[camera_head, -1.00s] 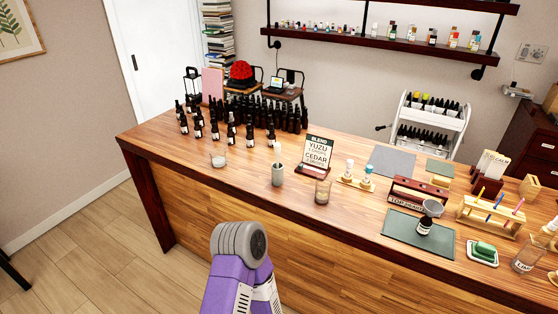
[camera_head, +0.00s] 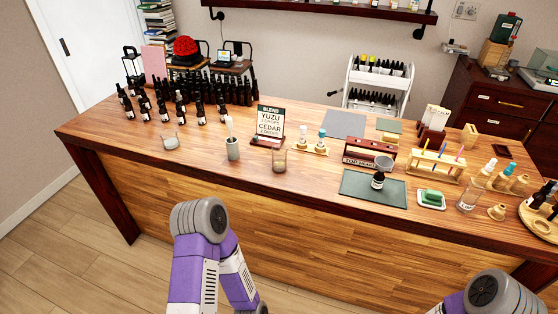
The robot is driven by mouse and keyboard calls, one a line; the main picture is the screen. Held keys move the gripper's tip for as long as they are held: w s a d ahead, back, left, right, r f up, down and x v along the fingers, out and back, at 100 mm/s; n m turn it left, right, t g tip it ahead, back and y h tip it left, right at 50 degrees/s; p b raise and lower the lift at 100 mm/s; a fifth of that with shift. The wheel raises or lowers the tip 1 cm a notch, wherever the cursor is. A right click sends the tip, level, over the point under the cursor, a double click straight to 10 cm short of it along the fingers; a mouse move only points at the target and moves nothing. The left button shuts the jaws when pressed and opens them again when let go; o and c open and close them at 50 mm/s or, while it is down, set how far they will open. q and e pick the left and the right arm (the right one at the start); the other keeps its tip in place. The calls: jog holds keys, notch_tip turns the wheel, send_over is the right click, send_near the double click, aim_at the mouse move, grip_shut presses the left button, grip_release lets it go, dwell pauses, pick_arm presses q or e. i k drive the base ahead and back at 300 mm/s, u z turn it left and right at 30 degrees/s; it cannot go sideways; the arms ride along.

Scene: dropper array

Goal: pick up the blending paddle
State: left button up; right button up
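A grey cup (camera_head: 233,151) stands near the front edge of the wooden counter, left of the middle. A pale, slim upright tool (camera_head: 230,128) sticks out of it and may be the blending paddle; its lower part is hidden in the cup, and its shape is too small to be sure. My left arm shows at the bottom, in front of the counter, below the cup. My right arm shows at the bottom right corner. Neither gripper shows in the picture, and both arms are apart from the cup.
A glass jar (camera_head: 279,159) and the blend sign (camera_head: 269,124) stand right of the cup. A small glass dish (camera_head: 170,143) and several dark bottles stand left. A green mat (camera_head: 356,187) lies further right. The counter's front edge is bare below the cup.

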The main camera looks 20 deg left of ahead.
aim_at(228, 120)
jog(key=u, duration=2.5)
jog(key=i, duration=1.7)
jog(key=z, duration=2.95)
